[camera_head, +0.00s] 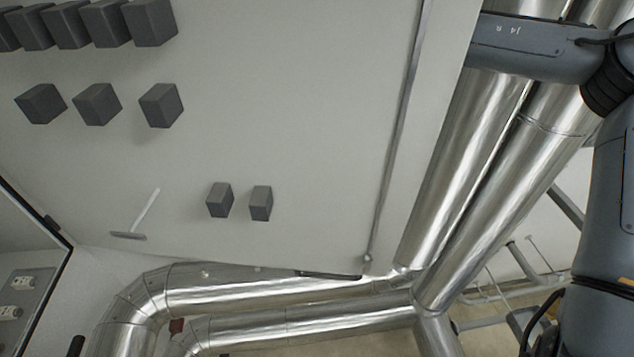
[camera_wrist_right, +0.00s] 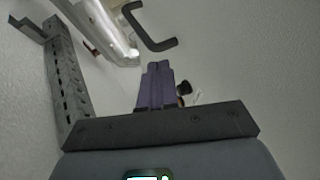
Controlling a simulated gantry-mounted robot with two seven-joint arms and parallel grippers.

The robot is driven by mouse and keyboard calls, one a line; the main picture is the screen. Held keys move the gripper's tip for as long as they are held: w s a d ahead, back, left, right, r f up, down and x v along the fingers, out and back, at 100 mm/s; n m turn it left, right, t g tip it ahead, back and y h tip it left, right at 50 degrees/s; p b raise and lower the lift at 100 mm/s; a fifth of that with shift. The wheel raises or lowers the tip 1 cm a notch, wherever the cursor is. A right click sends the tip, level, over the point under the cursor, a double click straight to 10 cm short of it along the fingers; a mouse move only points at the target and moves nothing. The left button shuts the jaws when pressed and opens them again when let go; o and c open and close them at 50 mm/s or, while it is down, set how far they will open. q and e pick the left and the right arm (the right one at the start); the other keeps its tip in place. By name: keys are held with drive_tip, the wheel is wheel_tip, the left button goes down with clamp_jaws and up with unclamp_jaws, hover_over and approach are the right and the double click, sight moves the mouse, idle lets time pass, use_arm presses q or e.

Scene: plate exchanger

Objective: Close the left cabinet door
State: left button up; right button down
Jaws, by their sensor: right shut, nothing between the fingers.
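A large light-grey panel that looks like the cabinet door (camera_head: 300,120) fills most of the head view. Several dark blocks are mounted on it, and a metal rod runs near its right edge. My right arm is at the right of the head view, partly behind the panel's right edge; its gripper is hidden there. In the right wrist view my right gripper (camera_wrist_right: 156,86) is shut and empty, with its fingers side by side. A dark U-shaped handle (camera_wrist_right: 163,46) is beyond the fingertips on a pale surface, apart from them in the picture. My left gripper is not in view.
Shiny pipes (camera_head: 485,150) run behind the panel and across the bottom (camera_head: 290,290). A black-edged opening with sockets (camera_head: 18,283) is at the lower left. A perforated metal strip (camera_wrist_right: 70,85) stands left of my gripper in the right wrist view.

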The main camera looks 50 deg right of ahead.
sight(316, 188)
drive_tip(key=a+f+p, duration=0.1)
drive_tip(key=s+a+f+p, duration=0.1)
drive_tip(key=a, duration=0.1)
drive_tip(key=s+a+f+p, duration=0.1)
drive_tip(key=a, duration=0.1)
drive_tip(key=shift+a, duration=0.25)
drive_tip(key=shift+s+a+f, duration=0.15)
